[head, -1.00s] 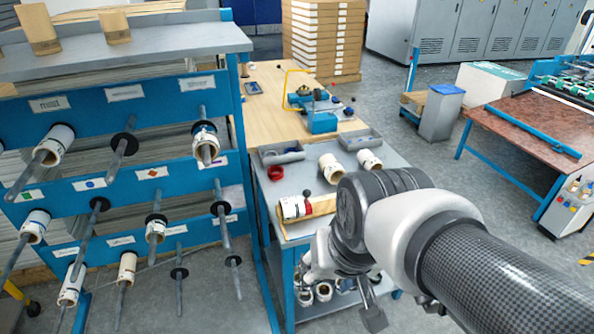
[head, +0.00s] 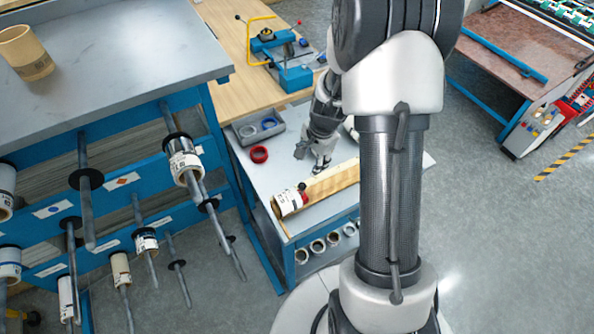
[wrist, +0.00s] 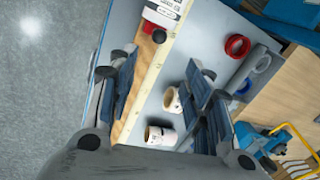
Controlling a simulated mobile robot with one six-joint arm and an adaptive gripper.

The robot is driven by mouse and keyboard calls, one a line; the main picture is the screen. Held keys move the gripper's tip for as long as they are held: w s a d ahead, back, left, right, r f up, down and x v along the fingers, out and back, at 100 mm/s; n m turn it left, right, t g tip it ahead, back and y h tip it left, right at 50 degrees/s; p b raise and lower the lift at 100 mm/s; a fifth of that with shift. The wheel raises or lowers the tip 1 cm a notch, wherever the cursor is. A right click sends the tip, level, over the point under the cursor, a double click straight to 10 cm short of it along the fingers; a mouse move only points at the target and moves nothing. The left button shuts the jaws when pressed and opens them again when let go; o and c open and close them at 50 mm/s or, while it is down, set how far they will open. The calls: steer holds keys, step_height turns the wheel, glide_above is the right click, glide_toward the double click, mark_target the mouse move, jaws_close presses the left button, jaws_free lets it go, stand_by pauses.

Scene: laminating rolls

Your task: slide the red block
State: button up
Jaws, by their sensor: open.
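The red block (head: 303,188) is a small red piece with a knob. It sits at the end of a white roll (head: 287,202) on a wooden measuring board (head: 335,180). In the wrist view the red block (wrist: 149,27) shows partly behind its dark knob, near the top, with the roll (wrist: 165,10) beyond it. My gripper (head: 310,158) is over the grey table, behind the board and apart from the block. In the wrist view my gripper (wrist: 165,85) is open and empty, its fingers spread either side of the board and two loose rolls.
A red ring (head: 259,154) and a grey tray (head: 258,127) with a blue ring lie on the table (head: 240,165). Two loose rolls (wrist: 160,135) lie beside the board. A roll rack (head: 110,170) stands left. A blue tool with a yellow handle (head: 290,65) stands behind.

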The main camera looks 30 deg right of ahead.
mark_target(303, 184)
steer(key=w+f+b, duration=0.1)
steer(key=f, duration=0.4)
steer(key=w+f+b, duration=0.1)
steer(key=f, duration=0.4)
steer(key=w+f+b, duration=0.1)
steer(key=f+b, duration=0.1)
steer(key=f, duration=0.4)
steer(key=shift+a+f, duration=0.1)
steer(key=shift+a, duration=0.3)
jaws_close()
